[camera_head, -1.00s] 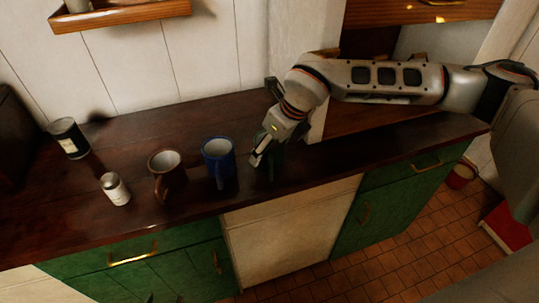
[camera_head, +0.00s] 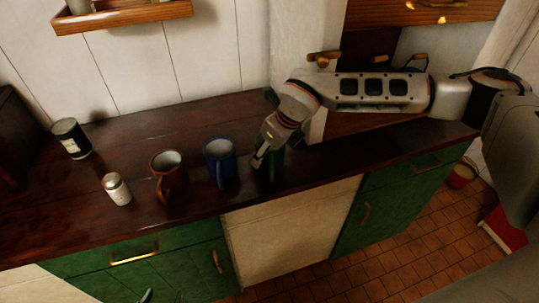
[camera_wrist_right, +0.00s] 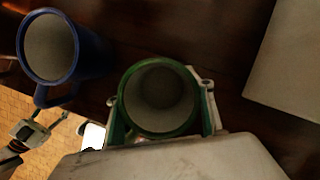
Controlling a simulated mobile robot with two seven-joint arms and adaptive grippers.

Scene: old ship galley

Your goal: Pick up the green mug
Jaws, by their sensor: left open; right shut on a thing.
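The green mug (camera_wrist_right: 158,98) stands upright on the dark counter, seen from above in the right wrist view. In the head view it is a dark green shape (camera_head: 278,164), partly hidden by my right gripper. My right gripper (camera_head: 266,162) reaches down to it from the right, and its fingers (camera_wrist_right: 162,104) are shut on the mug's two sides. My left gripper (camera_wrist_right: 32,134) is open and empty, low over the tiled floor in front of the counter, away from the mug.
A blue mug (camera_head: 219,163) stands close left of the green mug, with a brown mug (camera_head: 169,176) beyond it. A white shaker (camera_head: 117,190) and a dark can (camera_head: 71,139) stand farther left. A wall shelf (camera_head: 124,16) hangs above.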

